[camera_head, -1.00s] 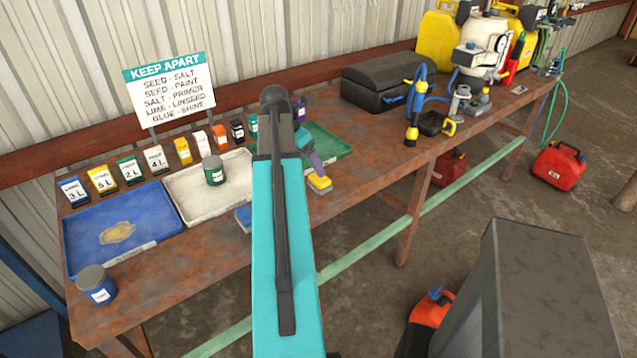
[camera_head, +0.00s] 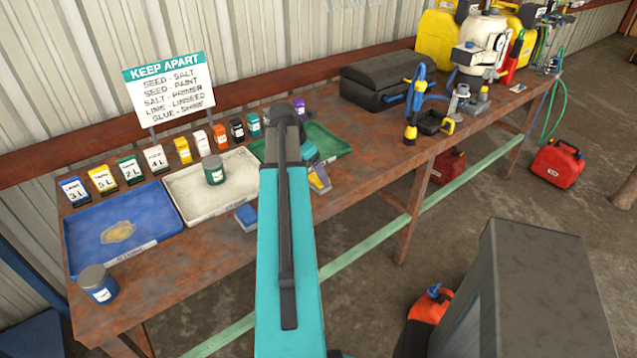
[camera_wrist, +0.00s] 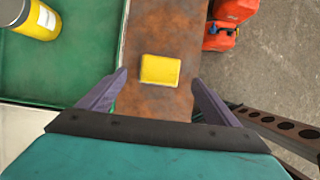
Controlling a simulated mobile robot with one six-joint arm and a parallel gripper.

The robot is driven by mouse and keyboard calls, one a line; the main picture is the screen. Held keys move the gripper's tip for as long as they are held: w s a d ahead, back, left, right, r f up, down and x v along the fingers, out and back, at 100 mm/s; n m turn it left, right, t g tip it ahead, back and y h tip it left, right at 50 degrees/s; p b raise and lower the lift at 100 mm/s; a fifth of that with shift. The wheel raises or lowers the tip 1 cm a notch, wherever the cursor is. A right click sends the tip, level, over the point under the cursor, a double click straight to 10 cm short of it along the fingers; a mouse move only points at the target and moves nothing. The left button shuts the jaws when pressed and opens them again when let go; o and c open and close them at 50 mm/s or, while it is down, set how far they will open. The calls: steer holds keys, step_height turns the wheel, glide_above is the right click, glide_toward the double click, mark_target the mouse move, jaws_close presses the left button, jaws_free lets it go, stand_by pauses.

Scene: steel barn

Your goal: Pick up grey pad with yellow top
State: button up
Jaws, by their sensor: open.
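The grey pad with yellow top (camera_wrist: 160,70) shows in the wrist view as a small yellow block on the rusty bench top, beside the green tray. Its grey part is hidden from above. My gripper (camera_wrist: 160,78) is open above it, with one purple finger to the left of the pad and one to the right. Neither finger appears to touch it; the height gap is hard to tell. In the head view the pad (camera_head: 318,184) is partly covered by my gripper, near the bench's front edge.
The green tray (camera_wrist: 75,70) holds a yellow and grey can (camera_wrist: 38,20). A blue-topped pad (camera_head: 246,213) lies left of my arm, by the white tray (camera_head: 185,200). Red fuel cans (camera_wrist: 219,35) stand on the floor beyond.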

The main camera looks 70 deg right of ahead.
mark_target(317, 178)
steer(key=shift+f, duration=0.15)
steer(key=shift+p+x, duration=0.95)
steer(key=shift+x, duration=1.5)
steer(key=shift+c, duration=0.2)
steer(key=c, duration=1.1)
